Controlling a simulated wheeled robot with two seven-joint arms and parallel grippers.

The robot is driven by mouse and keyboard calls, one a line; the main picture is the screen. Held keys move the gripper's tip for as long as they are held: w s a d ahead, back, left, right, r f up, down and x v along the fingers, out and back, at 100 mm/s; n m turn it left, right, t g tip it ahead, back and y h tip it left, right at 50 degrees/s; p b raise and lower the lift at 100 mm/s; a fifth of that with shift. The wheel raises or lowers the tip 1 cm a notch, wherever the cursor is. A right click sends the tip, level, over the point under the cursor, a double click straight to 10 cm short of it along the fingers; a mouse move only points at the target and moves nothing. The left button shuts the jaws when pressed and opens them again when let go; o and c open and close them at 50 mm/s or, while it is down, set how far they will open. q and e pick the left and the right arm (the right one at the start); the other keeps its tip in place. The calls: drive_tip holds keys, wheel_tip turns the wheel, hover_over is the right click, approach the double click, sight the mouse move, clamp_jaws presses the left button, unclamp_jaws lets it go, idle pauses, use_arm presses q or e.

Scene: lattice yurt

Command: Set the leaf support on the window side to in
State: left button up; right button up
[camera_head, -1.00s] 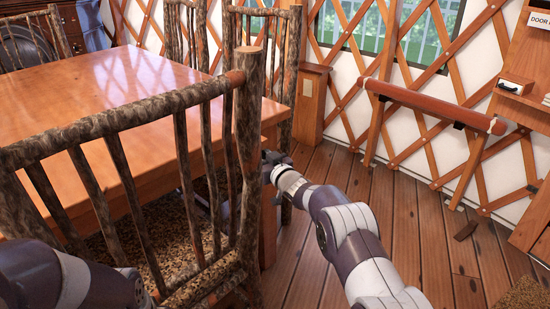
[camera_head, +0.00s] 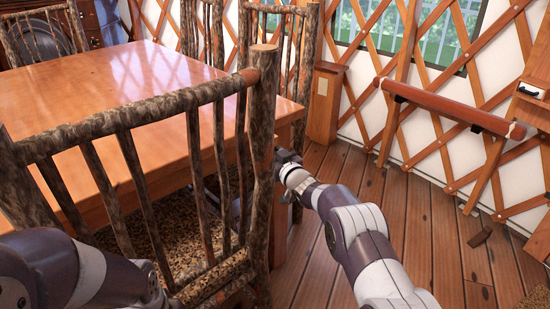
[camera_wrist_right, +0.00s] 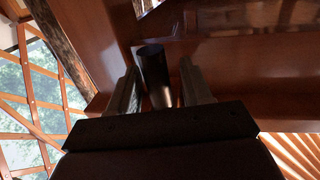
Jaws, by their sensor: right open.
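The wooden table (camera_head: 150,85) has a glossy orange-brown top. My right gripper (camera_head: 284,158) is low beside the table's window-side edge, partly hidden by the chair post. The right wrist view looks up at the table's underside (camera_wrist_right: 225,58). There the right gripper (camera_wrist_right: 159,72) is open, with a finger on each side of a dark cylindrical piece (camera_wrist_right: 152,66), which may be the leaf support's pull. I cannot tell whether the fingers touch it. The support's position is not clear. My left arm is at lower left; its gripper is not visible.
A rustic log chair (camera_head: 262,130) stands close in front, between me and the table. More log chairs (camera_head: 205,30) are behind the table. A wooden post box (camera_head: 324,103) and a rail on legs (camera_head: 455,108) stand by the lattice wall.

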drive_tip(key=p+v, duration=0.4)
drive_tip(key=v, duration=0.8)
drive_tip(key=shift+s, duration=0.15)
